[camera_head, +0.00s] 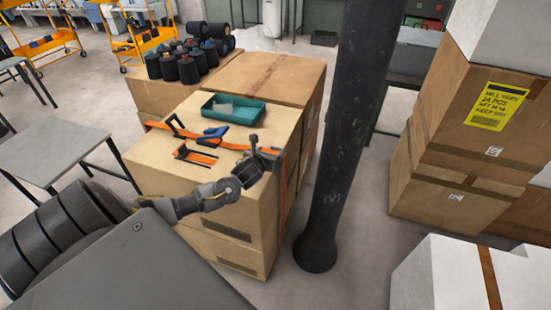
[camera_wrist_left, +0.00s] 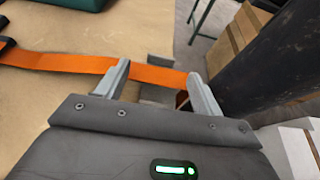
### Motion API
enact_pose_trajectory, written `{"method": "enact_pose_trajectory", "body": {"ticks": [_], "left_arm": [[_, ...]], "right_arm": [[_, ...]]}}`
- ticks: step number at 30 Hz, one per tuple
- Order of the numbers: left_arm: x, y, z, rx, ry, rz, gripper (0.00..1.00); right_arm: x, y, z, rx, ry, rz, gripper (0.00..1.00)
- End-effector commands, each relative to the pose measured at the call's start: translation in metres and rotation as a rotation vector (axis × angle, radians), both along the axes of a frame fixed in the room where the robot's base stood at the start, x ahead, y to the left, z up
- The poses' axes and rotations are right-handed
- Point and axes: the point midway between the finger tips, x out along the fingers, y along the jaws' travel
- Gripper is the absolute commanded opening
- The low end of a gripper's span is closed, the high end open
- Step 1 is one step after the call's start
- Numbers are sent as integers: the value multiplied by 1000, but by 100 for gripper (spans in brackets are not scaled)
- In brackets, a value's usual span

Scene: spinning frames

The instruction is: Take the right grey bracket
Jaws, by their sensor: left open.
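My left gripper (camera_head: 266,152) is over the right edge of the front cardboard box (camera_head: 160,155). In the left wrist view its two fingers (camera_wrist_left: 159,70) are open and spread. A small grey piece (camera_wrist_left: 160,61), apparently the right grey bracket, shows between the fingertips at the box edge. An orange strap (camera_wrist_left: 65,62) crosses it and runs between the fingers. I cannot tell whether the fingers touch the bracket. In the head view the gripper mostly hides that spot. My right gripper is not in view.
A teal tray (camera_head: 216,115) and a blue tool (camera_head: 213,133) are on the box top. A dark column (camera_head: 340,140) stands close to the right of the box. Black spools (camera_head: 188,70) stand behind. Stacked cartons (camera_head: 440,130) are further right.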

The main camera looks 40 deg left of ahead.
Motion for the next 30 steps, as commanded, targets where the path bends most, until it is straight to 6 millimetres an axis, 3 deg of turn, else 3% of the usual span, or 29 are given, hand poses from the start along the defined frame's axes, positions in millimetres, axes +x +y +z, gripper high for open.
{"method": "enact_pose_trajectory", "body": {"ticks": [6, 18, 27, 30], "left_arm": [[6, 0, -2, -1, 0, -3, 67], [46, 12, -22, -2, -1, -1, 67], [49, 13, -24, -1, 0, -5, 67], [49, 13, -24, -1, 0, -5, 54]], "right_arm": [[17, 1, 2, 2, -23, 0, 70], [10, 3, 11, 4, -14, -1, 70], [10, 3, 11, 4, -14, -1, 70], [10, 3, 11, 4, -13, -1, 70]]}}
